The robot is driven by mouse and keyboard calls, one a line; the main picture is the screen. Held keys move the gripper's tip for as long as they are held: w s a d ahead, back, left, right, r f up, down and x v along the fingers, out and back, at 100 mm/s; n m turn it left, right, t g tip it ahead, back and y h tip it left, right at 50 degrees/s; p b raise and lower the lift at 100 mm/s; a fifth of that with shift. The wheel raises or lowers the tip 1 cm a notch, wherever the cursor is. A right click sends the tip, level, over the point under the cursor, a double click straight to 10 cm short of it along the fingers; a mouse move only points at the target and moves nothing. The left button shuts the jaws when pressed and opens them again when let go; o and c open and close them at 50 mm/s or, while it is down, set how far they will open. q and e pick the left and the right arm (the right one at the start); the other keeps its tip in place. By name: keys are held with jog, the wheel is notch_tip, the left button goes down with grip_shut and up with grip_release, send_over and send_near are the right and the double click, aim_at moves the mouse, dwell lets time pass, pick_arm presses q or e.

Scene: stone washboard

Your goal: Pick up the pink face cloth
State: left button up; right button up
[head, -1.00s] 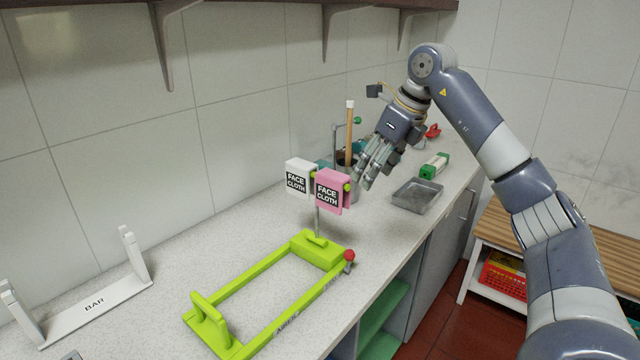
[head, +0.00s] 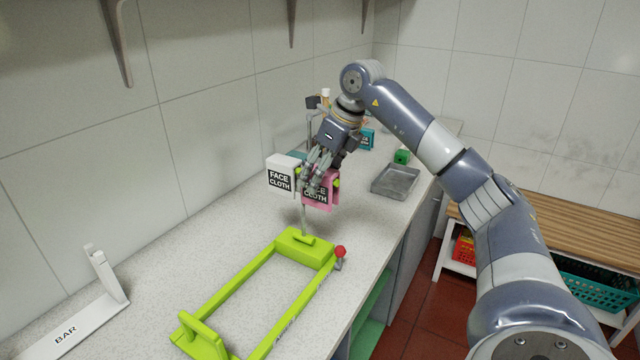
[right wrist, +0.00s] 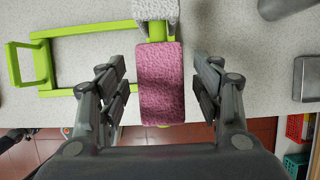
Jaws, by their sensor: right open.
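The pink face cloth (head: 318,198) hangs on a green holder on a thin metal post, to the right of a white face cloth (head: 281,176). My right gripper (head: 316,176) is open at the pink cloth and partly covers it in the head view. In the right wrist view the pink cloth (right wrist: 161,82) lies between the two spread fingers (right wrist: 162,92), with a gap on each side. The white cloth (right wrist: 155,9) shows just beyond it at the top edge. My left gripper is not in view.
A green frame (head: 262,270) with a red knob (head: 340,251) stands in front of the post on the speckled counter. A grey metal tray (head: 396,181) lies to the right. A white bar stand (head: 85,325) is at the lower left. The tiled wall runs behind.

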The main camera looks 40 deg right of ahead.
jog(key=p+x, duration=0.1)
jog(key=x, duration=0.2)
jog(key=shift+f, duration=0.25)
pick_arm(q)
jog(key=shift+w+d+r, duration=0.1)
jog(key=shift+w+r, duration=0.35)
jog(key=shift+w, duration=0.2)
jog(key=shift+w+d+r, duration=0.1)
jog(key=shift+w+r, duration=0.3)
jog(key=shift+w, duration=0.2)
pick_arm(e)
jog(key=shift+w+f, duration=0.2)
jog(key=shift+f, duration=0.35)
jog(key=c, duration=1.1)
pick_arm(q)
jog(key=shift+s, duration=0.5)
